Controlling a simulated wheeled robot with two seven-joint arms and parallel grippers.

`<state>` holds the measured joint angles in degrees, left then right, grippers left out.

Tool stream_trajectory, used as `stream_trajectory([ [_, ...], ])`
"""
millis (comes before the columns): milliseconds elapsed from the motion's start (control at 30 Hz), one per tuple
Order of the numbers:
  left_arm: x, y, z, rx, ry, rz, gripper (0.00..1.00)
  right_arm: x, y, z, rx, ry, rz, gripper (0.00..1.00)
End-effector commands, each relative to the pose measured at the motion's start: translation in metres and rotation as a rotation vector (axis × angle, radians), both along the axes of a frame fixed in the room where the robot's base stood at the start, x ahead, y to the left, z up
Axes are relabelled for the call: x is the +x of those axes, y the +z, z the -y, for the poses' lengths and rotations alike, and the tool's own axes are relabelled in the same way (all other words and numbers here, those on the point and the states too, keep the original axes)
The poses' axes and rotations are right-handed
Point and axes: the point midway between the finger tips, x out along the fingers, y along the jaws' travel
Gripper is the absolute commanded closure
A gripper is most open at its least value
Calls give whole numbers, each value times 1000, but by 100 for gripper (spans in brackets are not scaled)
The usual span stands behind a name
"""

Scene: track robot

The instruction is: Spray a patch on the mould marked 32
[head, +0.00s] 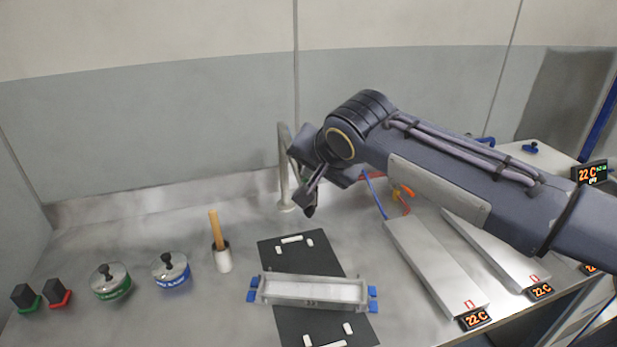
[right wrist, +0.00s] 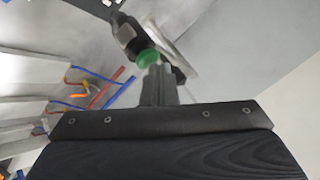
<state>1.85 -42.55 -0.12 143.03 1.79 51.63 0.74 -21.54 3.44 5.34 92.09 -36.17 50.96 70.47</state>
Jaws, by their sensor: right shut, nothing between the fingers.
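The mould marked 32 (head: 315,291), a long pale metal trough with blue end clamps, lies across a black mat on the bench. My right gripper (head: 309,207) is shut and empty, pointing down beside the bent metal post (head: 284,170), behind and above the mould. In the right wrist view my shut fingers (right wrist: 158,82) point at a dark object with a green collar (right wrist: 149,58), just beyond the tips; I cannot tell whether they touch. I cannot make out what this object is. My left gripper is not in view.
Left are two tins (head: 109,281) (head: 171,270), black-handled pieces with green (head: 25,298) and red (head: 58,293) bases, and a wooden-handled brush in a white cup (head: 223,260). Red and blue hoses (head: 375,195) and metal slabs (head: 435,268) with 22 C displays lie right.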

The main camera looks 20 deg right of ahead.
Motion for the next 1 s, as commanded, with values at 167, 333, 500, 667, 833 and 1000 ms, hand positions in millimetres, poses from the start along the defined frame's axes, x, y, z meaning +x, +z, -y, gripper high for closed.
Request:
stream_trajectory([
  [167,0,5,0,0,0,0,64,0,8,0,0,0,0,100],
  [333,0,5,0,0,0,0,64,0,8,0,0,0,0,100],
  [500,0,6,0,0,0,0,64,0,10,0,0,0,0,100],
  [667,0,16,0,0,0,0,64,0,23,0,1,1,1,100],
  [833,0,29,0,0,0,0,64,0,41,0,0,0,0,100],
  [1000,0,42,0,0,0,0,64,0,58,0,1,1,1,100],
])
